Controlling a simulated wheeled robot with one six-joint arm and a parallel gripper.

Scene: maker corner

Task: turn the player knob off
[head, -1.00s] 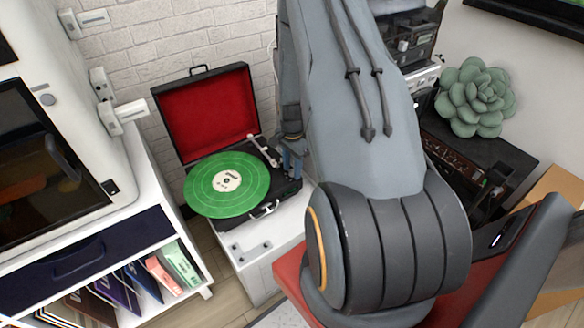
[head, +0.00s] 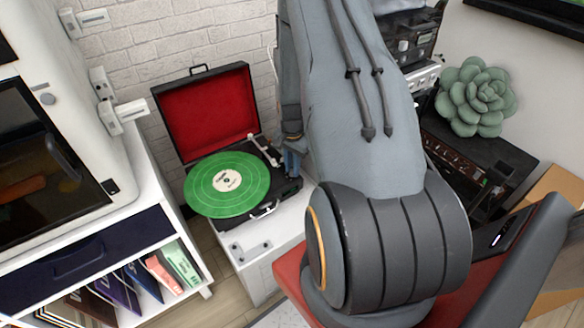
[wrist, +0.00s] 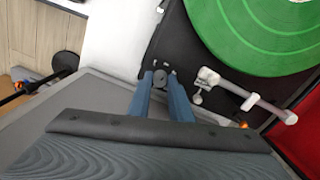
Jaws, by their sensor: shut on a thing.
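The open record player (head: 265,212) stands on a white cabinet, with a red-lined lid raised and a green record (head: 215,200) on its platter. The record and the white tonearm (wrist: 240,92) also show in the wrist view. The player knob (wrist: 160,77) is a small dark round knob at the deck's corner, seen in the wrist view between my fingertips. My gripper (wrist: 161,77) has its two blue fingers shut on the knob from either side. In the head view my gripper (head: 293,163) is at the deck's right edge, and the knob is hidden there.
A white shelf (head: 120,225) with a drawer and record sleeves stands to the left. A brick wall is close behind the player. A green succulent (head: 476,97) and dark audio equipment are to the right, behind my arm.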

